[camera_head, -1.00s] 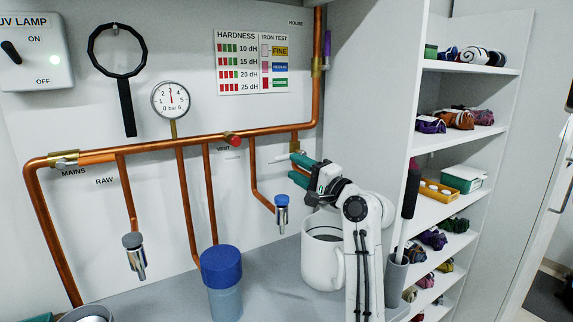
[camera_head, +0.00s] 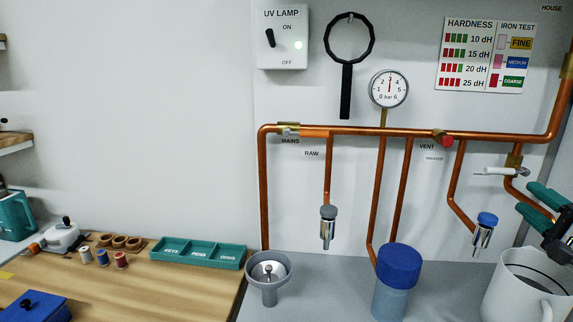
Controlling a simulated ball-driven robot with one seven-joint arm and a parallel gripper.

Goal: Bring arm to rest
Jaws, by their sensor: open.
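My gripper (camera_head: 541,207) shows at the right edge of the head view, with its green fingers apart and nothing between them. It is above the white mug-like jug (camera_head: 505,295) and to the right of the blue-capped tap (camera_head: 483,233). The gripper's wrist is cut off by the right edge, and the rest of my arm is out of view. A white lever handle (camera_head: 497,171) on the copper pipe is just up and left of the fingers; I cannot tell whether they touch.
A blue-lidded filter vessel (camera_head: 398,268) stands on the grey counter, with a grey-capped tap (camera_head: 328,228) to its left. A metal funnel cup (camera_head: 268,275) stands further left. A wooden bench (camera_head: 200,290) holds a green tray (camera_head: 198,252), spools and a kettle. Copper pipes (camera_head: 350,131) run along the wall.

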